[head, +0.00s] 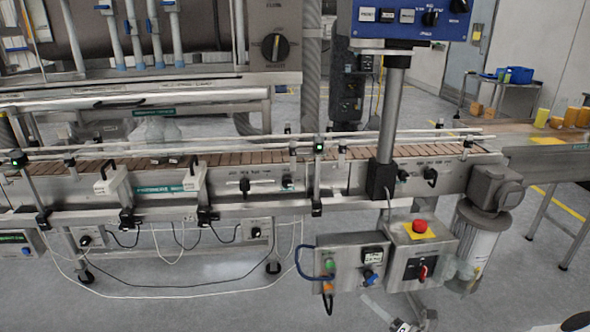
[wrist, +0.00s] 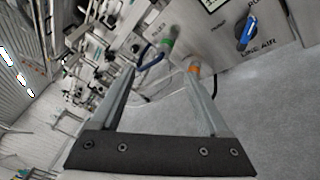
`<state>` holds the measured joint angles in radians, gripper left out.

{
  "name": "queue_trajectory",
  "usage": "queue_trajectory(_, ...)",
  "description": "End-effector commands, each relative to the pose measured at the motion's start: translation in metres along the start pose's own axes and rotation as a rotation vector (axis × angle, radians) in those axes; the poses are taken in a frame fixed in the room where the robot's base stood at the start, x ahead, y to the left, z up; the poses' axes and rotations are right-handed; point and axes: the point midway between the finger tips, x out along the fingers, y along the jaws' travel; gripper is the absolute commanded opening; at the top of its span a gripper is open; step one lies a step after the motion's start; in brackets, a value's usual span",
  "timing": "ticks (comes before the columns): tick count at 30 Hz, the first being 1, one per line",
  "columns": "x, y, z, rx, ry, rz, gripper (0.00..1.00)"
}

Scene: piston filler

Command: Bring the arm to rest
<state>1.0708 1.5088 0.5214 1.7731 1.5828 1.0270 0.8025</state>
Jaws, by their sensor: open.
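My gripper (wrist: 160,72) shows in the wrist view with its two fingers spread apart and nothing between them. Past the fingertips is the front of a grey control box (wrist: 215,35) with a blue knob (wrist: 245,35), an orange part (wrist: 193,67) and a green part (wrist: 167,43). The orange part appears close to the right fingertip; I cannot tell whether they touch. The same box (head: 345,254) hangs below the conveyor in the head view. I cannot make out my gripper clearly in the head view.
The conveyor (head: 250,158) runs across the head view. Beside the control box is another box with a red emergency button (head: 420,226). A motor (head: 492,188) is to its right. Thin white cables (head: 150,291) loop low at left. Grey floor (head: 520,290) lies open at lower right.

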Motion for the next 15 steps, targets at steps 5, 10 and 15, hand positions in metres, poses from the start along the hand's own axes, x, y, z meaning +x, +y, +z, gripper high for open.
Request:
queue_trajectory(5,0.011,0.057,0.001,-0.288,0.228,0.102,0.79)
queue_trajectory(10,0.013,0.106,-0.003,-0.550,0.425,0.204,0.79)
queue_trajectory(15,0.008,0.152,-0.007,-0.810,0.607,0.314,0.79)
